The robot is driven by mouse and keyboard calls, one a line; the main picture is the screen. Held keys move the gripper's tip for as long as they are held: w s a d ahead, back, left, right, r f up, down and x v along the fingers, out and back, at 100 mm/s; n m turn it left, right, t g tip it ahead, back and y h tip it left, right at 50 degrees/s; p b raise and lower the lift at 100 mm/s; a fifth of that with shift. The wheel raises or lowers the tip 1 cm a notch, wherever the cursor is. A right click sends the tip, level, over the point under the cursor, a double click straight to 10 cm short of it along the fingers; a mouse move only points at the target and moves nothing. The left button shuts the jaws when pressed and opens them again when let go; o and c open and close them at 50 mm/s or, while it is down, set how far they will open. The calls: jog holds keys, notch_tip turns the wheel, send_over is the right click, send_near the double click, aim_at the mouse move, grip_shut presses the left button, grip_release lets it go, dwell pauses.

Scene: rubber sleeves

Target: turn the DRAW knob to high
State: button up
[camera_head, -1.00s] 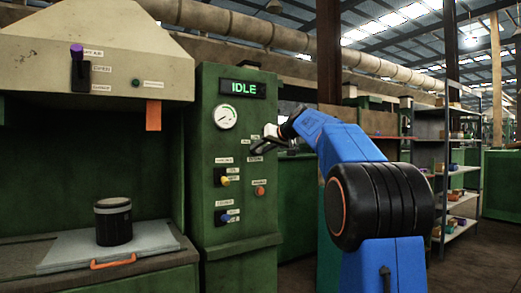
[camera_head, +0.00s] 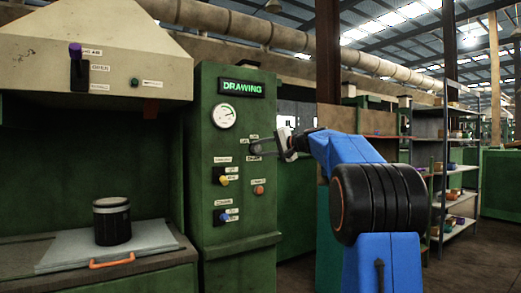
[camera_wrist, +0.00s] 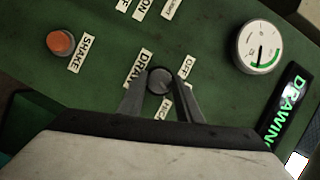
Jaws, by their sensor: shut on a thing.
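The DRAW knob (camera_wrist: 160,80) is a small dark round knob on the green control panel (camera_head: 212,165). In the wrist view my gripper (camera_wrist: 162,90) has its two grey fingers on either side of the knob, shut on it. Labels DRAW and OFF show beside the knob, and another label is partly hidden by a finger. In the head view my gripper (camera_head: 284,143) is at the panel's right edge and hides the knob. The display (camera_head: 242,88) reads DRAWING in green. The gauge (camera_head: 223,116) needle is legible in the wrist view, near a green arc.
A yellow knob (camera_head: 223,180), a blue knob (camera_head: 224,216) and an orange SHAKE button (camera_head: 258,190) sit lower on the panel. A dark canister (camera_head: 112,222) stands on a grey tray (camera_head: 75,250) under the hood at left. Shelves (camera_head: 455,170) stand at right.

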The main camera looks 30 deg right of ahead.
jog(key=shift+f+m+t+y, duration=0.2)
jog(key=shift+m+t+y, duration=0.35)
jog(key=shift+m, duration=1.15)
jog(key=shift+d, duration=0.1)
jog(key=o, duration=1)
jog(key=shift+o, duration=0.2)
jog(key=shift+s, duration=0.1)
jog(key=v, duration=1.7)
jog(key=shift+s+f, duration=0.1)
jog(key=shift+s, duration=0.05)
